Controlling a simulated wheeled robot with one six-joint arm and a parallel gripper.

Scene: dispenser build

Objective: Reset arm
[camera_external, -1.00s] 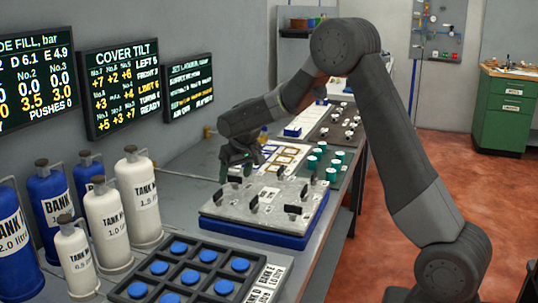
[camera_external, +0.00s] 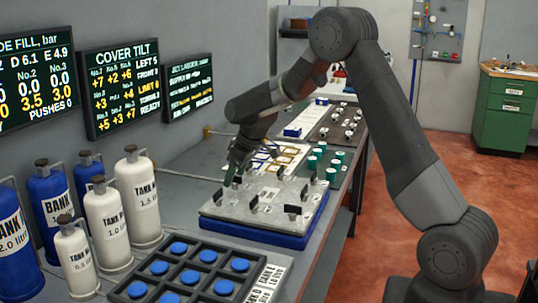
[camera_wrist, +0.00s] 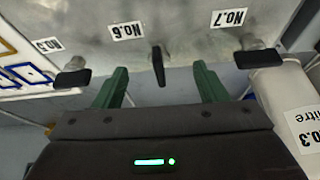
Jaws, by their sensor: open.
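My gripper (camera_external: 236,172) hangs at the far left side of the metal plate in the outside view, with my arm bent over the bench. In the wrist view its two green fingers (camera_wrist: 162,80) are apart, with no object held between them. A black lever (camera_wrist: 158,67) by the label No.6 shows between the fingers in the picture; whether they are level with it I cannot tell. The metal plate (camera_external: 262,212) lies on a blue base and carries several black levers. Labels No.5, No.6 and No.7 show in the wrist view.
White tanks (camera_external: 137,195) and blue tanks (camera_external: 48,205) stand along the wall at left. A dark rack (camera_external: 118,292) with blue caps sits in front of the plate. Teal-and-white cylinders (camera_external: 312,162) stand behind it. Wall screens (camera_external: 124,88) hang at left. The floor at right is open.

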